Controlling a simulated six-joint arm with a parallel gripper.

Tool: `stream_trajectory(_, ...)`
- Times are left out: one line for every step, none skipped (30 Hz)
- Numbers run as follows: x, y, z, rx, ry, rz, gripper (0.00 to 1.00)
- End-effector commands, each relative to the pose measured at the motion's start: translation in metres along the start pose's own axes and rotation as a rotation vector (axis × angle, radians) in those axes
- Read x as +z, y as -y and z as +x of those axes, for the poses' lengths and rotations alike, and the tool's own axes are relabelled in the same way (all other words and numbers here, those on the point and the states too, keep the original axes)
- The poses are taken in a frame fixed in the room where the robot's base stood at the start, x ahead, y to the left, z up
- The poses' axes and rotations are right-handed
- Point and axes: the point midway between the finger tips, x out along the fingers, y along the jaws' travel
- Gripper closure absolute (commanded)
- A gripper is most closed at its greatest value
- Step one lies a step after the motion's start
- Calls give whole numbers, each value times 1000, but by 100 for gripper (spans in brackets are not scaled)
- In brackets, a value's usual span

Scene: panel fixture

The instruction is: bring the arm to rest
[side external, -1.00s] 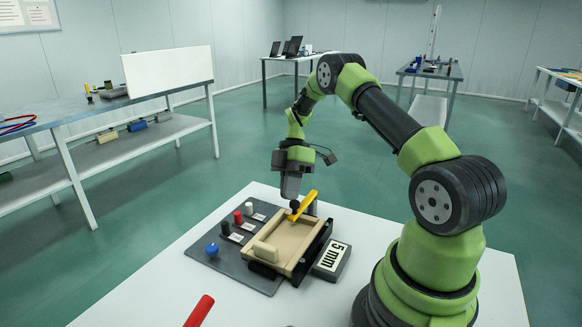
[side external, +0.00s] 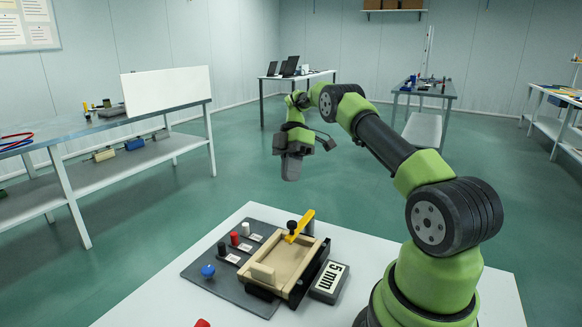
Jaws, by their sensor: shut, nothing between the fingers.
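My gripper (side external: 291,168) hangs from the end of my green and black arm, pointing down. It is shut and empty, in the air above and behind the panel fixture, clear of everything on the table. The fixture is a dark grey plate (side external: 217,284) with a tan shallow tray (side external: 286,251) on it. A yellow lever (side external: 301,225) with a black knob lies across the tray's far end.
Blue (side external: 208,271), red (side external: 234,238), white (side external: 245,229) and black (side external: 221,248) knobs stand along the plate's left side. A red object (side external: 202,323) shows at the bottom edge. The white table (side external: 456,310) is otherwise mostly bare.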

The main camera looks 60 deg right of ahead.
Motion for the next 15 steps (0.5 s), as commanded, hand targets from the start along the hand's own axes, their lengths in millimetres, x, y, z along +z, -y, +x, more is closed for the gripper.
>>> stream_trajectory(1,0,-3,2,0,0,100)
stream_trajectory(0,0,-5,2,-1,2,100)
stream_trajectory(0,0,-7,3,-1,2,100)
stream_trajectory(0,0,-9,4,-2,2,100)
stream_trajectory(0,0,-10,4,-2,4,100)
stream_trajectory(0,0,-11,5,-3,4,100)
stream_trajectory(0,0,-12,5,-4,4,100)
stream_trajectory(-1,0,-13,6,-3,5,100)
stream_trajectory(-3,1,-14,8,1,10,100)
stream_trajectory(-5,2,-17,11,7,15,100)
stream_trajectory(-9,3,-19,15,14,24,100)
stream_trajectory(-16,6,-24,23,28,40,100)
stream_trajectory(-22,10,-28,32,42,57,100)
stream_trajectory(-29,13,-32,43,59,78,100)
stream_trajectory(-41,20,-39,63,80,110,100)
